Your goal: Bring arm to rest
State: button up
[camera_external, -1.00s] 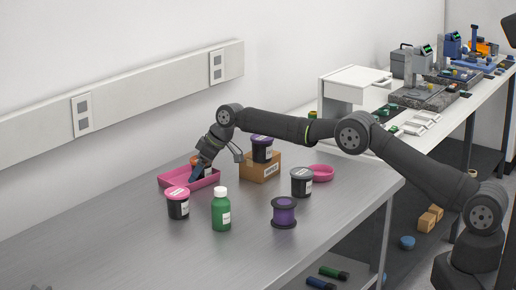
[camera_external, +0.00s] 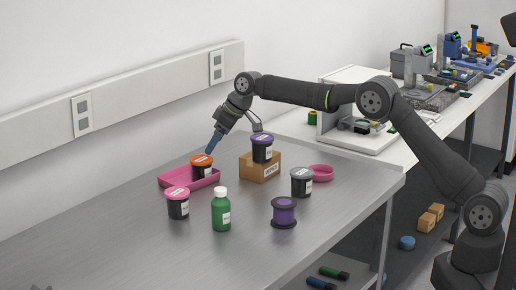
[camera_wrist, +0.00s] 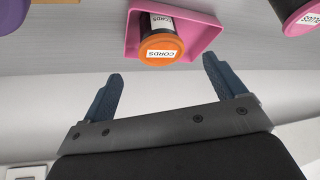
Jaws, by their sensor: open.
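My gripper (camera_external: 212,144) is raised above the pink tray (camera_external: 170,183) on the steel table. In the wrist view my gripper (camera_wrist: 162,88) is open, its two blue fingers apart with nothing between them. A black jar with an orange lid (camera_external: 202,160) stands upright in the tray, below and apart from the fingers. In the wrist view the orange-lidded jar (camera_wrist: 162,48) is labelled "CORDS" and lies beyond the fingertips, inside the pink tray (camera_wrist: 208,40).
Near the tray stand a pink-lidded jar (camera_external: 178,203), a green bottle (camera_external: 221,210), a purple spool (camera_external: 284,213) and a grey-lidded jar (camera_external: 301,182). A purple-lidded jar (camera_external: 262,147) sits on a cardboard box (camera_external: 259,168), beside a pink dish (camera_external: 321,173). The table's left front is clear.

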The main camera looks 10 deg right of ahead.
aim_at(200, 168)
jog(key=shift+d+r, duration=0.15)
jog(key=shift+r, duration=0.1)
jog(key=x, duration=1.2)
jog(key=shift+s+f, duration=0.1)
jog(key=shift+f, duration=0.05)
dwell(0.3)
